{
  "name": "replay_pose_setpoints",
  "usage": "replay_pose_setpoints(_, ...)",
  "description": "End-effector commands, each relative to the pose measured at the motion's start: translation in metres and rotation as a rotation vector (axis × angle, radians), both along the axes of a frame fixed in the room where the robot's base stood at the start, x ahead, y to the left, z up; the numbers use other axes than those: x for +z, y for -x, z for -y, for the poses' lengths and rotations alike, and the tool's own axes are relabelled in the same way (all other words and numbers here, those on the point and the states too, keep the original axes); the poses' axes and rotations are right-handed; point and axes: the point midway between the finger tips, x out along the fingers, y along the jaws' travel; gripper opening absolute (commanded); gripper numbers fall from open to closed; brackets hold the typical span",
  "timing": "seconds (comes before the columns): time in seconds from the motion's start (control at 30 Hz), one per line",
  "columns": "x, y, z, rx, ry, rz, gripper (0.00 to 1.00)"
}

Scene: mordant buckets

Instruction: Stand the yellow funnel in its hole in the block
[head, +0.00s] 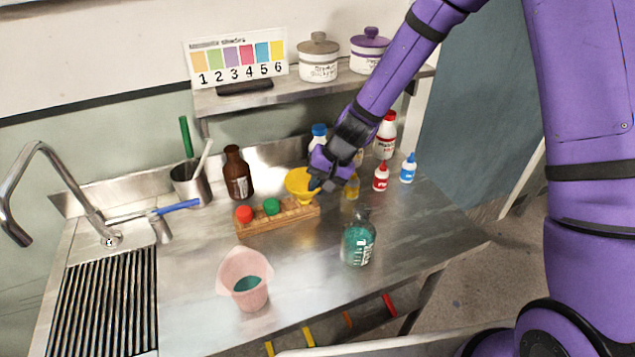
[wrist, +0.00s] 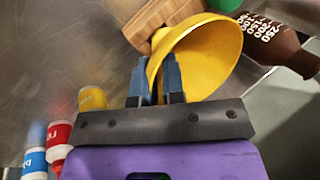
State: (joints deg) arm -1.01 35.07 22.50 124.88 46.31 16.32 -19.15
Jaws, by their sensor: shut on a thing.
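The yellow funnel (head: 299,184) is at the right end of the wooden block (head: 277,219), wide mouth up and slightly tilted. My gripper (head: 316,184) is shut on the funnel's rim from the right side. In the wrist view the funnel (wrist: 205,58) fills the middle, with the blue fingertips of my gripper (wrist: 155,80) on its near rim. The block (wrist: 160,18) shows behind it. The funnel's spout is mostly hidden, so I cannot tell whether it is in the hole. A red-capped thing (head: 244,214) and a green-capped thing (head: 271,206) stand in the block.
A brown bottle (head: 237,173) stands behind the block. A glass bottle of green liquid (head: 358,240) and a pink beaker (head: 245,280) stand in front. Small red (head: 381,177) and blue (head: 408,168) bottles stand to the right. The counter between block and beaker is clear.

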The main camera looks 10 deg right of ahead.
Motion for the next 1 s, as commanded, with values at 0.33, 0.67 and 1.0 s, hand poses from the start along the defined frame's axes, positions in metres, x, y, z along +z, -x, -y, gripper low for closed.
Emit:
replay_pose_setpoints(0.33, 0.0, 0.0, 0.0, 0.0, 0.0, 0.0, 0.4)
replay_pose_setpoints(0.67, 0.003, 0.0, 0.001, 0.0, 0.0, 0.0, 0.4)
replay_pose_setpoints(1.0, 0.045, 0.001, 0.022, -0.001, 0.001, 0.005, 0.4)
